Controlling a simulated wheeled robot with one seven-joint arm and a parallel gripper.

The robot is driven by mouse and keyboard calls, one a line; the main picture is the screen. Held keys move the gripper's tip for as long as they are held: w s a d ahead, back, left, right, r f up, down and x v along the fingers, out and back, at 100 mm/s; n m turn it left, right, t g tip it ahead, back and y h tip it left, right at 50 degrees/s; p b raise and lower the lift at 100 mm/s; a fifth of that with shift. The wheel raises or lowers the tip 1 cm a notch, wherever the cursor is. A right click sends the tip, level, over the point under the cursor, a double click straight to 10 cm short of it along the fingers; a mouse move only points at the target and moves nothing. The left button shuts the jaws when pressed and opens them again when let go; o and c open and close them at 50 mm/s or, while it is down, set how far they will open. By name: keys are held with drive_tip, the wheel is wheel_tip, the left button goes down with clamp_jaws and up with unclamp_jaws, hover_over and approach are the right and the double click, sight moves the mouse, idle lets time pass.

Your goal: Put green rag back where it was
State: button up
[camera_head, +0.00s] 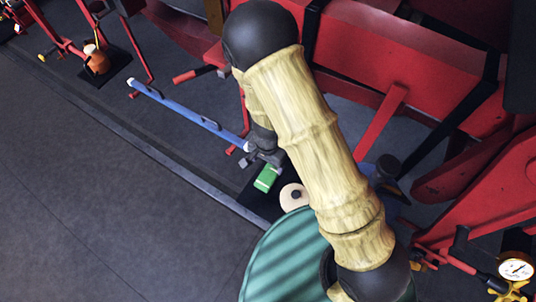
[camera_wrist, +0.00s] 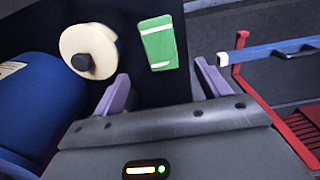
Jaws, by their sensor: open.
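The green rag (camera_head: 265,178) is a small folded green block with pale edges, lying on a black mat (camera_head: 252,199) beside a cream disc. In the wrist view the rag (camera_wrist: 158,45) is ahead of my gripper (camera_wrist: 163,76), in line with the gap between its purple fingers. The fingers are spread and nothing is between them. In the head view my gripper (camera_head: 258,158) is just above the rag in the picture, partly hidden by my arm. I cannot tell its exact height above the rag.
The cream disc with a dark knob (camera_head: 293,196) is close to the rag; a blue cylinder (camera_wrist: 35,105) is beside it. A blue bar with white ends (camera_head: 185,108) lies near red framework. A round teal top (camera_head: 285,262) is in front. The grey floor at left is clear.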

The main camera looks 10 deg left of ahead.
wheel_tip(320, 180, up, 2)
drive_tip(key=shift+r, duration=0.25)
idle(0.6)
drive_tip(key=s+d+r+n+t, duration=0.1)
drive_tip(key=d+r+n, duration=0.3)
drive_tip(key=d+r, duration=1.8)
drive_tip(key=shift+s+d+n+t, duration=0.2)
drive_tip(key=shift+d+n+t, duration=0.1)
drive_tip(key=shift+t, duration=0.5)
